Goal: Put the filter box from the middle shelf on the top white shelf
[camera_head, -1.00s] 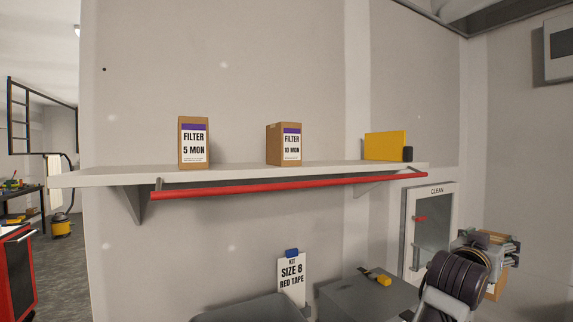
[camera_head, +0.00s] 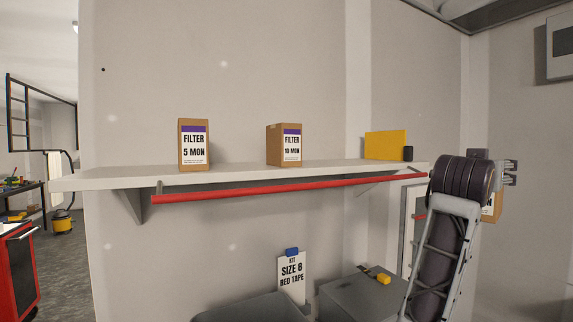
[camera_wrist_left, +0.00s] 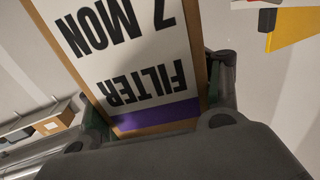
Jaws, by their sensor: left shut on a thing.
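My left gripper (camera_head: 496,181) is raised at the right of the head view, beyond the right end of the white shelf (camera_head: 240,174). It is shut on a brown filter box (camera_head: 490,208), mostly hidden behind my arm there. In the left wrist view the box (camera_wrist_left: 135,45) fills the middle between the fingers, its label reading "FILTER 7 MON" upside down with a purple band. The shelf carries a "FILTER 5 MON" box (camera_head: 194,146) at left and a "FILTER 10 MON" box (camera_head: 285,146) near the middle. My right gripper is not in view.
A yellow item (camera_head: 385,146) with a black object (camera_head: 408,153) stands at the shelf's right end. A red rail (camera_head: 290,188) runs along the front below the shelf. Free shelf room lies between the two boxes and right of the 10 MON box.

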